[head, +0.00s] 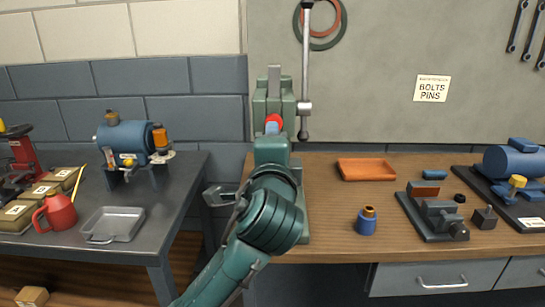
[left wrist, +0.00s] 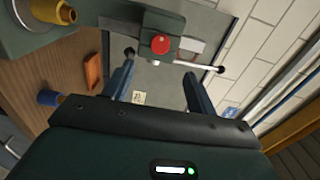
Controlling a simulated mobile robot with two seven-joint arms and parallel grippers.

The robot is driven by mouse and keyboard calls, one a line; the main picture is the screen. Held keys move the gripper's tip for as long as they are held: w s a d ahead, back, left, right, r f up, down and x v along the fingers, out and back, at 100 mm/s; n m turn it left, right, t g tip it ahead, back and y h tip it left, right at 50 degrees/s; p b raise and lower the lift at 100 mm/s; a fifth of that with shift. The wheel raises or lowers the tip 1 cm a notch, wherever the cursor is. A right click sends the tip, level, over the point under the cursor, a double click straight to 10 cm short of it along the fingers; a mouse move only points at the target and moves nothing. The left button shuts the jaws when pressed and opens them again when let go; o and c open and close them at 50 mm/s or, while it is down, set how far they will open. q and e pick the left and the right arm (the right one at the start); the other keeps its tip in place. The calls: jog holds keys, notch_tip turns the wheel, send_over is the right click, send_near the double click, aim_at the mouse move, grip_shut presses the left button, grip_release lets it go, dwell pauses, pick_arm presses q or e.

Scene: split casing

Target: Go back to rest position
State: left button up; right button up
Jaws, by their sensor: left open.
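My left arm comes in from the bottom of the head view. Its left gripper (head: 214,194) points left, in front of the gap between the two benches. In the left wrist view its two fingers (left wrist: 158,82) are spread apart with nothing held between them. A green press (head: 281,105) with a red knob (head: 273,122) and a long metal lever (head: 306,60) stands behind the arm; the arm hides its lower part. The red knob also shows beyond the fingers in the left wrist view (left wrist: 160,45). My right gripper is not in view.
The wooden bench on the right holds an orange tray (head: 366,169), a blue bottle-like part (head: 366,221), a grey vise (head: 437,213) and a blue machine (head: 512,162). The dark left bench holds a metal tray (head: 115,223), a red can (head: 57,213) and a blue motor (head: 127,139).

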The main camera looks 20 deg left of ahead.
pick_arm(q)
jog(key=shift+v, duration=0.95)
jog(key=s+d+f+n+g+h, duration=0.1)
jog(key=s+f+g+h, duration=0.15)
jog(key=f, duration=0.95)
jog(key=s+d+f+n+g+h, duration=0.15)
jog(key=f+h, duration=0.25)
jog(key=f, duration=0.8)
jog(key=s+a+f+n+g+h+p, duration=0.1)
jog(key=s+a+f+n+g+h, duration=0.1)
jog(key=s+f+n, duration=0.7)
jog(key=s+f, duration=0.7)
jog(key=f, duration=0.1)
jog(key=shift+s+a+g, duration=0.15)
jog(key=shift+s+g, duration=0.1)
jog(key=shift+g, duration=0.15)
